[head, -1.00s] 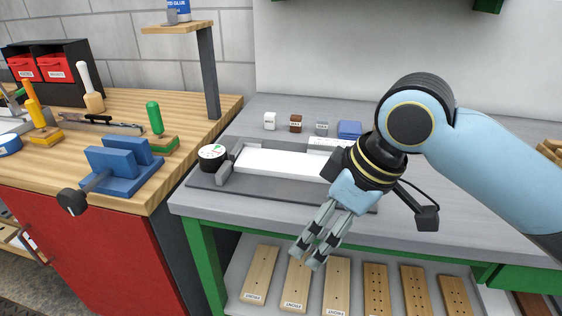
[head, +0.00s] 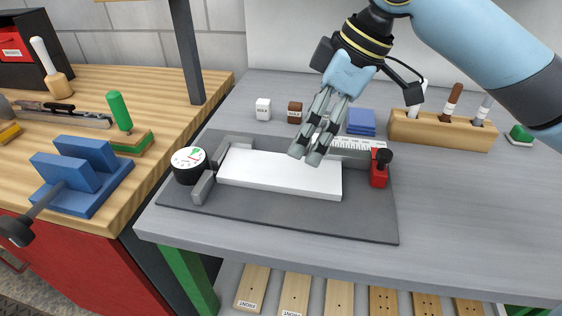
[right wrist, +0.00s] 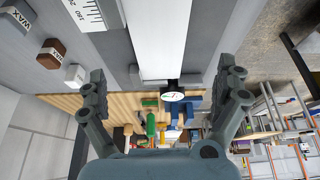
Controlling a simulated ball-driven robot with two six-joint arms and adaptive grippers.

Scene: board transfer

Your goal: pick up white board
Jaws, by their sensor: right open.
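The white board (head: 280,174) lies flat on a dark grey fixture plate (head: 300,214) on the grey bench. A round dial gauge (head: 188,162) stands at its left end and a red clamp (head: 379,172) at its right end. My right gripper (head: 307,154) is open and empty, its fingers pointing down over the far right part of the board, which they partly cover in the head view. In the right wrist view my fingers (right wrist: 166,88) stand wide apart, with the white board (right wrist: 164,38) between and beyond them. My left gripper is not in view.
Behind the fixture are a ruler (head: 357,143), white block (head: 263,109), brown block (head: 295,112) and blue block (head: 361,121). A wooden holder (head: 442,131) with tools stands at the right. A blue vise (head: 82,176) sits on the left bench.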

